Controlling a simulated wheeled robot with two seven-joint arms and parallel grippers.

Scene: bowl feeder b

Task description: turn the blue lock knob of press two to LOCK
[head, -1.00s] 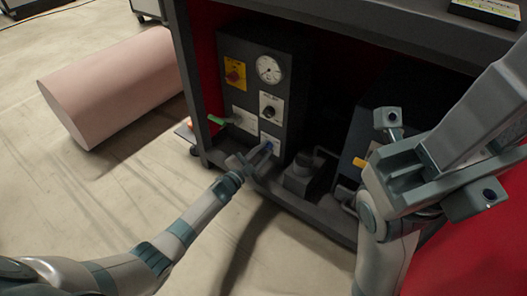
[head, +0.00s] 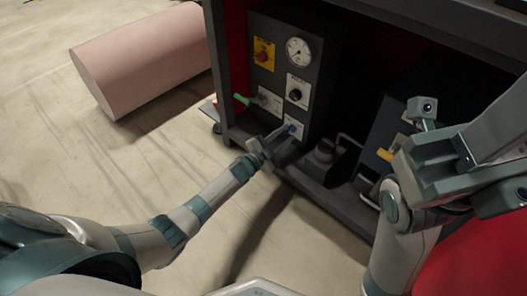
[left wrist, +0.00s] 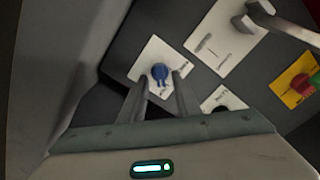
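The blue lock knob (head: 292,128) sits on a white plate low on the front of a dark machine box (head: 272,84). In the left wrist view the blue knob (left wrist: 160,73) shows on its tilted white plate, whose lettering is too small to read. My left gripper (head: 283,142) is at the knob. Its two fingers (left wrist: 162,84) are apart, one on each side of the knob's lower part in that view, with a visible gap between each finger and the knob. I cannot tell how deep they reach. My right arm shows at the right; its gripper's fingers are not clear.
Above the knob are a black knob (head: 296,94), a gauge (head: 299,51) and a red knob on a yellow plate (head: 263,54). A green-tipped lever (head: 242,99) sticks out left. A second machine with a yellow handle (head: 384,155) stands right. A pink cylinder (head: 145,62) lies on the floor.

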